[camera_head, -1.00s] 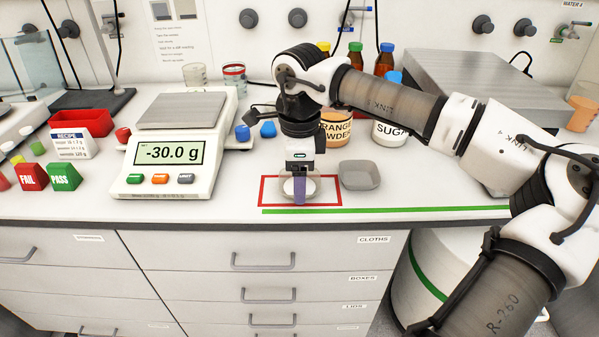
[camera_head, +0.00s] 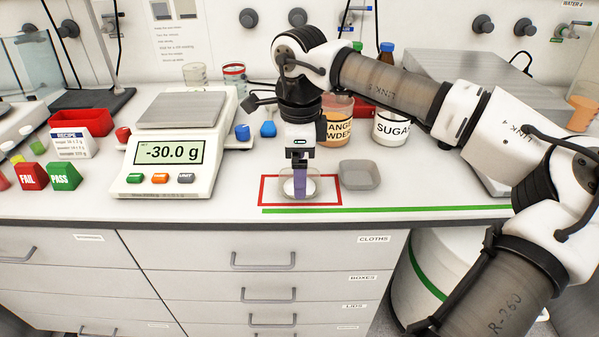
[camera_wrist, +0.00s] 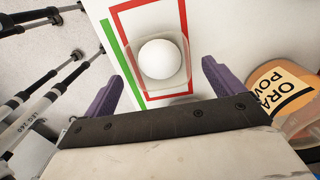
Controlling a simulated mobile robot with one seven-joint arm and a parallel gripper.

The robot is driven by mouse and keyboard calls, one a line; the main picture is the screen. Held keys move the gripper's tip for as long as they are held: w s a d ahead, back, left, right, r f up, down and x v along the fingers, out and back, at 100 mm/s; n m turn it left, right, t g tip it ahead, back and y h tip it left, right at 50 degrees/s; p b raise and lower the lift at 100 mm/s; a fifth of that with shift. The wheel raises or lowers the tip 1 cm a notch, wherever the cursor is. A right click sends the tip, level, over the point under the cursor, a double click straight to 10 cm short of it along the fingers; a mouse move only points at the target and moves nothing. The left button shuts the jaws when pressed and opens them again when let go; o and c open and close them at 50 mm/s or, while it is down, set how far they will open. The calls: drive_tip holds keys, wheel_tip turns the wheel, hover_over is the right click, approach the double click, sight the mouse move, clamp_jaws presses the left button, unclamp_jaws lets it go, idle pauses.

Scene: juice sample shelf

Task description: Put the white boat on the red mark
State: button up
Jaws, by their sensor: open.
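A pale, translucent, squarish boat (camera_head: 312,187) sits inside the red rectangular mark (camera_head: 263,191) on the counter. In the wrist view the boat (camera_wrist: 183,76) holds a smooth white round mound (camera_wrist: 160,59) and lies within the red outline (camera_wrist: 128,52). My gripper (camera_head: 299,190) is just above it, pointing down; its purple fingers hide part of the boat in the head view. A grey square dish (camera_head: 360,175) stands just right of the mark.
A green line (camera_head: 420,209) runs along the counter's front edge. The scale (camera_head: 178,150) reading -30.0 g stands left. The orange powder jar (camera_head: 337,120) and sugar jar (camera_head: 391,128) stand close behind. Counter right of the grey dish is clear.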

wheel_tip(320, 180, up, 10)
drive_tip(key=shift+f, duration=0.15)
idle(0.4)
